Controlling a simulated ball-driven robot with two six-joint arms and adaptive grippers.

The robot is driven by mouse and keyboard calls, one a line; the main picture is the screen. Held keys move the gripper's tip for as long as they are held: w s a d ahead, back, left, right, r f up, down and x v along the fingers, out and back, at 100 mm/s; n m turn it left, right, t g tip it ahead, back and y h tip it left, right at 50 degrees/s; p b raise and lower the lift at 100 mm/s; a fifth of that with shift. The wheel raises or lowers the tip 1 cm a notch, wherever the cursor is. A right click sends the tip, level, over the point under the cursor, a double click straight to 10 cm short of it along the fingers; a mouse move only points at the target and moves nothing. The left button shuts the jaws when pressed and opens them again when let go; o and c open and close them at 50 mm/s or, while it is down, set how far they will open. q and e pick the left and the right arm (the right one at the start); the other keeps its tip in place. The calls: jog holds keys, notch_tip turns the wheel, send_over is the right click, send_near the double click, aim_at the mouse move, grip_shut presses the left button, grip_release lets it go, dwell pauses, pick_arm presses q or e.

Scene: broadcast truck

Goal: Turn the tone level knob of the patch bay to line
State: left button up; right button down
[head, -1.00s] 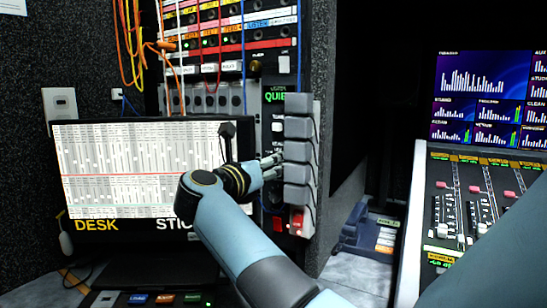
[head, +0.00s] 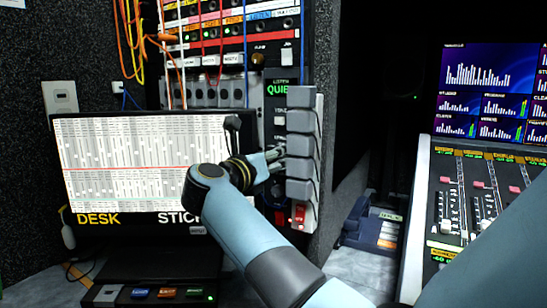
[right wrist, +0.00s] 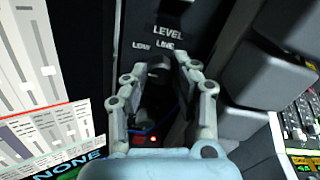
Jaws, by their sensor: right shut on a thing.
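The patch bay (head: 205,74) stands upright in the middle of the head view, with a narrow dark control strip on its right side. In the right wrist view, a dark tone level knob (right wrist: 158,66) sits under the word LEVEL, with two small position labels above it. My right gripper (right wrist: 168,72) has its two fingers on either side of this knob and is shut on it. In the head view my right gripper (head: 274,157) is at the strip and hides the knob. I cannot tell where the knob points. My left gripper is not in view.
A column of grey blocks (head: 302,150) stands close to the right of the gripper, with a red switch (head: 299,214) below. A monitor (head: 140,165) stands on the left. Cables (head: 130,45) hang at the upper left. A mixing console (head: 465,200) is on the right.

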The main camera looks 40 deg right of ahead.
jog(key=shift+n+p, duration=3.9)
jog(key=shift+n, duration=0.4)
jog(key=c, duration=1.3)
grip_release()
jog(key=shift+c, duration=0.2)
jog(key=shift+a, duration=0.15)
